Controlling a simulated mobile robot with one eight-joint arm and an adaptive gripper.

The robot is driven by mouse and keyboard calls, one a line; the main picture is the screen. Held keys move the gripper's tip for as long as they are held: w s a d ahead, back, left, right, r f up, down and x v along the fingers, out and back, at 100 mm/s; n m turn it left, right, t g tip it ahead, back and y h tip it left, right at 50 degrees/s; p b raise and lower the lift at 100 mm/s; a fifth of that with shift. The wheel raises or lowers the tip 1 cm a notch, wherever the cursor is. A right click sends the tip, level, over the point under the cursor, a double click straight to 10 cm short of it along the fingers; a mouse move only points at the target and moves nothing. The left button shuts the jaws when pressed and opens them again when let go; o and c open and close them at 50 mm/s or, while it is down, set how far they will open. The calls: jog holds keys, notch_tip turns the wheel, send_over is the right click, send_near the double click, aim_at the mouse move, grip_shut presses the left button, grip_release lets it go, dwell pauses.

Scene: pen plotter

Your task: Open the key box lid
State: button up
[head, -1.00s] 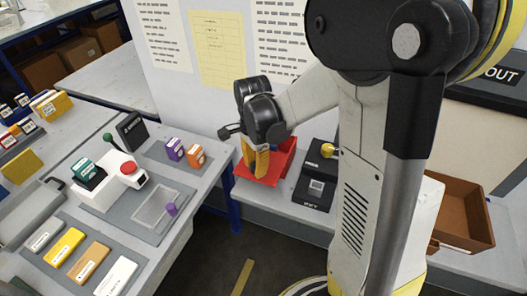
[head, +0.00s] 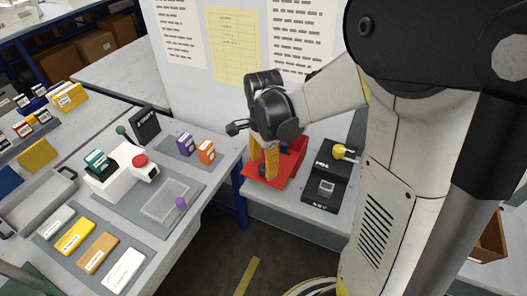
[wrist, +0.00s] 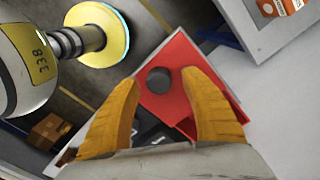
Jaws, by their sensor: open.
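The red box (head: 292,165), which I take as the key box, stands on the grey bench at the middle of the head view. In the wrist view its red top (wrist: 178,57) carries a round dark knob (wrist: 158,80). My gripper (head: 268,172) points down over the red box. In the wrist view its yellow fingers (wrist: 160,82) are open, one on each side of the knob, with gaps on both sides. Whether the fingertips reach down to the knob's height, I cannot tell. The fingers hide part of the box in the head view.
The left bench holds a white machine with a red button (head: 139,160), and purple and orange cartridges (head: 206,151). A papered panel (head: 185,80) rises behind.

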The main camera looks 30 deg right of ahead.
notch_tip(320, 180, up, 10)
jog(key=shift+r, duration=0.25)
jog(key=shift+s, duration=0.1)
